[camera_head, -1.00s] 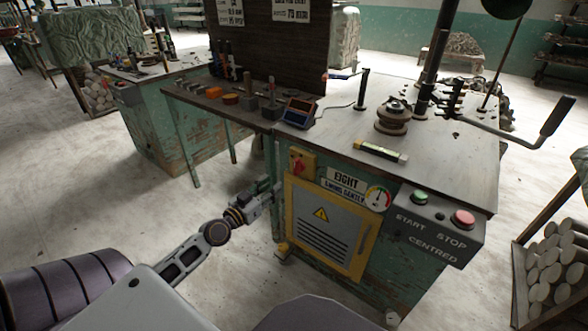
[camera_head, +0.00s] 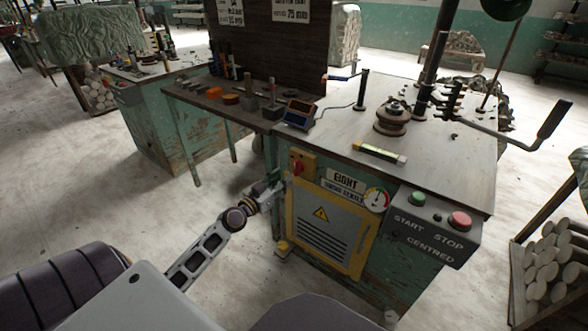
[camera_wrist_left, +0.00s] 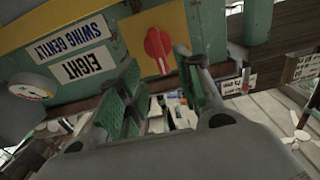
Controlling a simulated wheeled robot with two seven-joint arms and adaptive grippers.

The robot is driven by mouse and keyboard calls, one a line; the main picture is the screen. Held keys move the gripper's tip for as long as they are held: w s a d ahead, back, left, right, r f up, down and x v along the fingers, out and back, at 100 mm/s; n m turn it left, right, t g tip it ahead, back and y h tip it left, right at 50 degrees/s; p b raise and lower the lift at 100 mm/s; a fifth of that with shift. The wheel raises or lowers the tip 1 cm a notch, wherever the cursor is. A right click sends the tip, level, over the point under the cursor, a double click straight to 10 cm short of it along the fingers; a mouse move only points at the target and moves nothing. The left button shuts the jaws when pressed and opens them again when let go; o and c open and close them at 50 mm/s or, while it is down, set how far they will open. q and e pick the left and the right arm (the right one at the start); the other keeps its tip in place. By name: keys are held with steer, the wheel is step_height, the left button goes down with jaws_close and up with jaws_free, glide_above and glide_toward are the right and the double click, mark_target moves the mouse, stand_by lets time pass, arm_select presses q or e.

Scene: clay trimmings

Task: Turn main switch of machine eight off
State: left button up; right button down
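The main switch (camera_head: 298,166) of machine eight is a red rotary knob on a yellow plate at the upper left of the green cabinet's front. In the left wrist view the red knob (camera_wrist_left: 158,46) appears beyond my fingers, with its grip bar roughly upright in the picture. The "EIGHT" sign (camera_head: 345,180) is right of the switch. My left gripper (camera_head: 276,183) is just left of and slightly below the switch, apart from it. In the left wrist view the green-padded fingers (camera_wrist_left: 158,88) are spread and nothing is between them. My right gripper is not in view.
A yellow-framed vent panel (camera_head: 325,228) is below the switch. A gauge (camera_head: 376,199), a green start button (camera_head: 418,199) and a red stop button (camera_head: 459,221) are further right. A side table (camera_head: 215,103) with tools adjoins the cabinet at left. Floor left of the cabinet is clear.

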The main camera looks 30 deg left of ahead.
mark_target(294, 168)
arm_select(q)
steer(key=w, duration=0.3)
steer(key=shift+w+d, duration=0.1)
steer(key=shift+w, duration=0.1)
steer(key=shift+w+d+p, duration=0.2)
steer(key=shift+w+p, duration=0.2)
steer(key=shift+w, duration=1.7)
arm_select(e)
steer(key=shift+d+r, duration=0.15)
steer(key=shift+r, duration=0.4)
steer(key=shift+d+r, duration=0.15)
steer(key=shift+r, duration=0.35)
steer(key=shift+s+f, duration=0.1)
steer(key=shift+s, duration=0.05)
arm_select(q)
steer(key=shift+c, duration=1)
jaws_close()
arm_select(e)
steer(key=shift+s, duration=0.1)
